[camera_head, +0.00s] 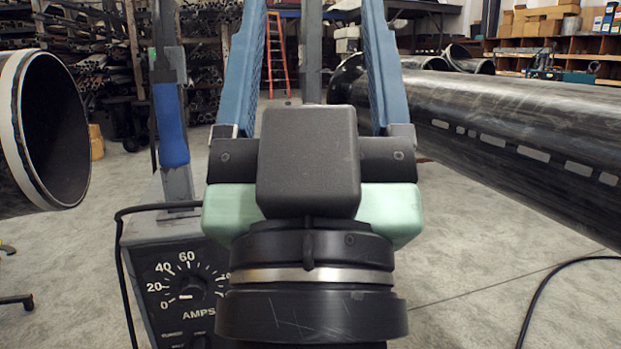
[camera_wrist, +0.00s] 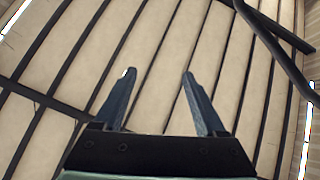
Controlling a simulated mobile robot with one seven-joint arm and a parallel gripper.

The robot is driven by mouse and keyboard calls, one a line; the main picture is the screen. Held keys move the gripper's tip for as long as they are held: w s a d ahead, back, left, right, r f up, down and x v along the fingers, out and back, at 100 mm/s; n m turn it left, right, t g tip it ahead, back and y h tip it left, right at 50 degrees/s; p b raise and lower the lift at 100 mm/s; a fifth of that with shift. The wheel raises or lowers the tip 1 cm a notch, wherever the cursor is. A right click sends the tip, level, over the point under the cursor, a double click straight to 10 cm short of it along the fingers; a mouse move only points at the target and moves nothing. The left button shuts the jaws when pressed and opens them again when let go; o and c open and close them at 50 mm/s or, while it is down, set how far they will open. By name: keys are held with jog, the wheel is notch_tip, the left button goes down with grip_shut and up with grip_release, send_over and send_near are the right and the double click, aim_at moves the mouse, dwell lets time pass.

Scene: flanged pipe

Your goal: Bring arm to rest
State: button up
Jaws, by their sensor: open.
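My gripper (camera_wrist: 158,72) shows in the wrist view with its two blue fingers apart and nothing between them. The wrist view looks up at a pale ceiling with dark beams. In the head view my gripper stands close in front of the camera. Its blue fingers point upward, apart, and their tips run out of the top of the picture. My dark wrist housing hides the middle of the scene. Nothing touches the fingers in either view.
A large dark pipe (camera_head: 540,115) runs along the right. An open pipe end (camera_head: 50,130) with a pale rim stands at the left. A machine with an AMPS dial (camera_head: 188,290) stands close behind my wrist at lower left. A black cable (camera_head: 545,290) lies on open floor (camera_head: 455,240) at right.

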notch_tip(320, 180, up, 36)
jog(key=s+p, duration=0.1)
jog(key=p, duration=3.4)
jog(key=shift+a+r, duration=0.15)
jog(key=shift+r, duration=0.05)
jog(key=shift+s+f, duration=0.1)
